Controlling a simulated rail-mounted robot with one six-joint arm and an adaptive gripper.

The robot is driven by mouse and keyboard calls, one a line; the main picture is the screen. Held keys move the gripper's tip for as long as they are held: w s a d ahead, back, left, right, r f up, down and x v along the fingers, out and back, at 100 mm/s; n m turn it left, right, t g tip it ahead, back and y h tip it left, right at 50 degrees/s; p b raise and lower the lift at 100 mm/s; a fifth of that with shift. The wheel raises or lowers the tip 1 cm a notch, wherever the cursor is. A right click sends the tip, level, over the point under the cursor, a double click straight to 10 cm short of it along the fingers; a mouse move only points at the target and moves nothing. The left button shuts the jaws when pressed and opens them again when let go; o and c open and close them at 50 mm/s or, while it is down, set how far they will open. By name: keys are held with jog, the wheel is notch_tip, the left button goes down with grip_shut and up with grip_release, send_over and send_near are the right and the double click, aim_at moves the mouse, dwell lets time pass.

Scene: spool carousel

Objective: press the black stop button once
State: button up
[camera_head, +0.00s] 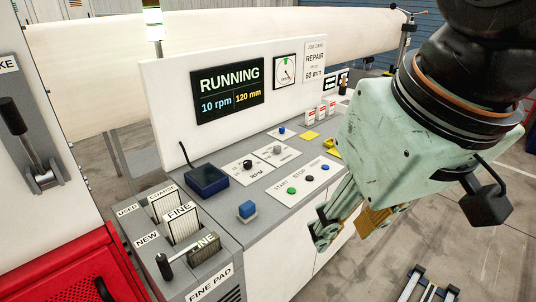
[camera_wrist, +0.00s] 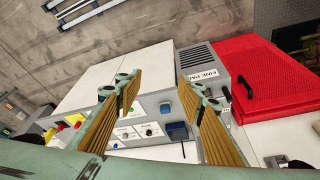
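The black stop button (camera_head: 308,179) sits on a white label plate on the grey console, between a green start button (camera_head: 291,190) and a blue button (camera_head: 325,167). My gripper (camera_head: 345,230) is open and empty, in front of the console's near edge, right of and apart from the button plate in the head view. In the wrist view my gripper (camera_wrist: 160,93) has its two fingers wide apart, with the console beyond them. The black button cannot be made out there; the left finger covers part of the panel. The display (camera_head: 229,91) reads RUNNING, 10 rpm, 120 mm.
Knobs (camera_head: 247,164) and yellow pieces (camera_head: 309,135) lie behind. A pad rack (camera_head: 182,224) and red cabinet (camera_head: 65,268) are at left.

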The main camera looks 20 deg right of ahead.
grip_shut()
dwell(1.4)
